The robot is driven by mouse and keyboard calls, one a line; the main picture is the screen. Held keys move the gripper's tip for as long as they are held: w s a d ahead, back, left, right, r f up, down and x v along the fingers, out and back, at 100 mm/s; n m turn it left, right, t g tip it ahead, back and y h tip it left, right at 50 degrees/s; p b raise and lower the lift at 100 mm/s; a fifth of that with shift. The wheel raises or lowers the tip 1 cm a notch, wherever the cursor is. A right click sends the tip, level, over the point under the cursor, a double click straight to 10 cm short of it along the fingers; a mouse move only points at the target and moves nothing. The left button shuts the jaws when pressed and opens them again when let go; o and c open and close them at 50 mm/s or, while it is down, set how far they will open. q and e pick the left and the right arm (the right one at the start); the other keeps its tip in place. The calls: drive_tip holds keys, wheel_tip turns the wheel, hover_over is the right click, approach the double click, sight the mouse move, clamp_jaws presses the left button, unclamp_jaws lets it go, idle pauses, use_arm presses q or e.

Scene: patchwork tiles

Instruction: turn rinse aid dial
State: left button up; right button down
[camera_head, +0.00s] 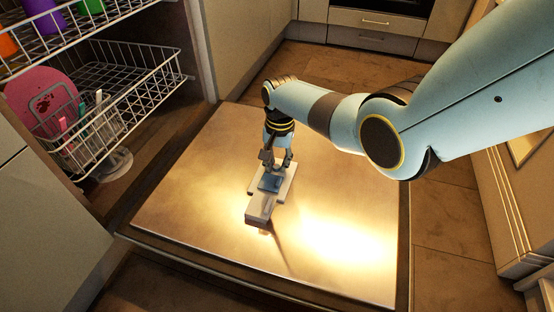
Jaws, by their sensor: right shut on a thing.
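The dishwasher door (180,205) is folded down flat, its metal inner face up. The dispenser unit (262,207) sits in the middle of it, a pale grey block with a blue-grey part (269,183) on its far half. My right gripper (274,164) points straight down at the far end of this unit, with its fingers closed at the unit's surface. It is shut on the rinse aid dial, which is mostly hidden by the fingers. I cannot make out the dial's marks or angle. My left gripper is not in view.
The lower rack (135,82) is pulled partly out at the left, holding a pink plate (38,97) and cutlery. The upper rack above it holds coloured cups. Cabinets stand behind and at the right. The door around the dispenser is clear.

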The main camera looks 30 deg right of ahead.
sight(279, 166)
drive_tip(key=shift+n, duration=0.3)
drive_tip(key=c, duration=1.5)
unclamp_jaws()
drive_tip(key=shift+o, duration=0.2)
drive_tip(key=shift+r, duration=0.1)
wheel_tip(279, 166, up, 12)
drive_tip(key=shift+d, duration=0.2)
drive_tip(key=shift+o, duration=0.4)
drive_tip(key=shift+s, duration=0.1)
